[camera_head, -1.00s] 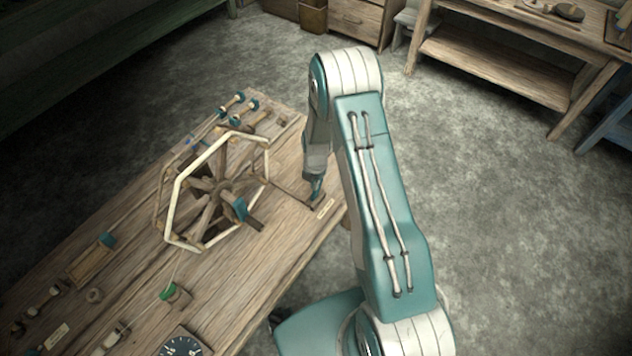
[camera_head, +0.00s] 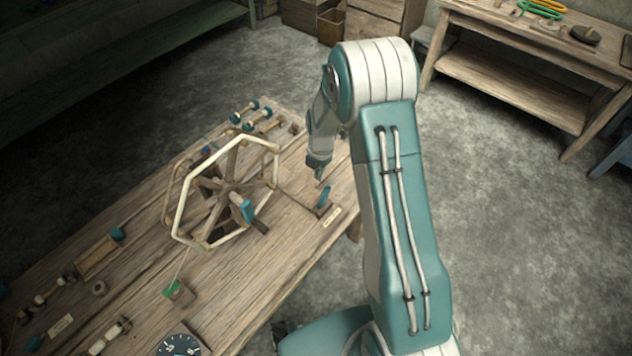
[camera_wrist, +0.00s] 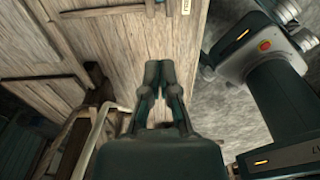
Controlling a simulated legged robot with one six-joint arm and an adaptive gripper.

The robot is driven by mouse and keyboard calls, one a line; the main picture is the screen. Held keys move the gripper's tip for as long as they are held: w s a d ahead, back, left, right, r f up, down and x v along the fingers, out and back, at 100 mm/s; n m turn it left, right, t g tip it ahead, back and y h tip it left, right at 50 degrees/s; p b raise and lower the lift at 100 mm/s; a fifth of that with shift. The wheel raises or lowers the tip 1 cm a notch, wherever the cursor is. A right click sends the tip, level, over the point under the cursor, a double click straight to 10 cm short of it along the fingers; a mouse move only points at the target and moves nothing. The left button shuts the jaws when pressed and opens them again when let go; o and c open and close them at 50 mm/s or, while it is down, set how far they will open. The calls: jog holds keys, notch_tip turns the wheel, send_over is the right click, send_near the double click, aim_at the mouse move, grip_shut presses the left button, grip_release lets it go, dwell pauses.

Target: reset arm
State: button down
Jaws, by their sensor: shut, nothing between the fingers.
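My arm rises at the middle right of the head view and bends down toward the wooden table (camera_head: 250,300). My gripper (camera_head: 319,176) hangs above the table's right part, shut and empty. In the wrist view the fingertips of my gripper (camera_wrist: 160,70) are together over bare planks. A teal-handled lever (camera_head: 324,198) stands on the table just below and beside my gripper, apart from it as far as I can tell. The wooden octagonal reel (camera_head: 183,205) stands to the left of my gripper.
Small spools (camera_head: 250,112) lie behind the reel. A green-topped piece (camera_head: 172,288) and a dark round dial (camera_head: 178,346) are at the table's front. A workbench (camera_head: 520,80) stands at the back right. The grey floor between is open.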

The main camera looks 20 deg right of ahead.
jog(key=shift+d+r, duration=0.2)
jog(key=s+r+m+t, duration=0.1)
jog(key=s+r+m, duration=0.25)
jog(key=r, duration=0.45)
jog(key=s+a+r+m+t, duration=0.1)
jog(key=s+r+m, duration=0.1)
jog(key=r+m, duration=0.35)
jog(key=s+r+m+t, duration=0.1)
jog(key=s+r+m, duration=0.15)
jog(key=r, duration=0.75)
jog(key=s+r+m+t, duration=0.1)
jog(key=s+r+m, duration=0.3)
jog(key=s, duration=0.5)
jog(key=s+r+m+t, duration=0.2)
jog(key=s+r+m, duration=0.3)
jog(key=s+m, duration=0.4)
jog(key=shift+s+a, duration=0.3)
jog(key=shift+s, duration=0.45)
